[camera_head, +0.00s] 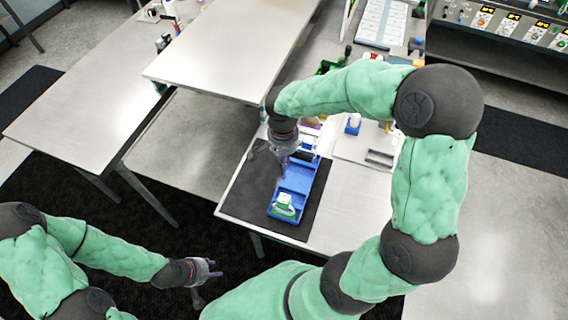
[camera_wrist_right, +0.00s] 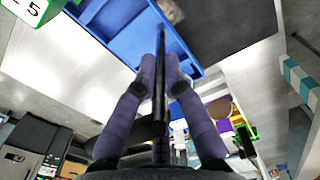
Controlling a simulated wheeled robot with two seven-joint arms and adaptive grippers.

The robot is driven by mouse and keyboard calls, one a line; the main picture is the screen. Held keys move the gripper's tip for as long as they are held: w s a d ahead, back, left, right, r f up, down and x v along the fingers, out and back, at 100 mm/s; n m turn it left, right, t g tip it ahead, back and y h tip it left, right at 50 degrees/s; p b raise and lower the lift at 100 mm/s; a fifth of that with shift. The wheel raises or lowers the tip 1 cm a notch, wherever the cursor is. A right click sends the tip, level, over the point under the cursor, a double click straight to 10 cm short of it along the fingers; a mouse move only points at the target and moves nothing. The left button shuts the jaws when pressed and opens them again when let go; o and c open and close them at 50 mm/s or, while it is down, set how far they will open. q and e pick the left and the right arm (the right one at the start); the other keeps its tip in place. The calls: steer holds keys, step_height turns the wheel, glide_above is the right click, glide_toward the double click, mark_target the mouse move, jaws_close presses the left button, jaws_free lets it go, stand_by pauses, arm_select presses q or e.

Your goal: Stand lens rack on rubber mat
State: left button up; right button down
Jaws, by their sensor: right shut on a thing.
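The lens rack (camera_head: 299,178) is a long blue tray with compartments; a white and green block (camera_head: 284,206) sits in its near end. The rack lies over the right part of the black rubber mat (camera_head: 255,185); I cannot tell whether it touches the mat. My right gripper (camera_head: 281,165) is at the rack's left side, pointing down. My left gripper (camera_head: 212,285) is open and empty, low and away from the table.
A blue and white item (camera_head: 353,124) and a pale tray (camera_head: 370,150) stand right of the rack. A grey table (camera_head: 230,45) is behind and left. The table right of the mat is partly hidden by my right arm.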

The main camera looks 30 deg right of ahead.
steer(key=shift+f, duration=1.3)
steer(key=c, duration=1.3)
jaws_free()
steer(key=shift+f, duration=0.15)
steer(key=shift+r, duration=0.25)
step_height(320, 180, up, 12)
steer(key=shift+a+f+p, duration=0.1)
steer(key=shift+a+p, duration=0.05)
steer(key=shift+p, duration=0.5)
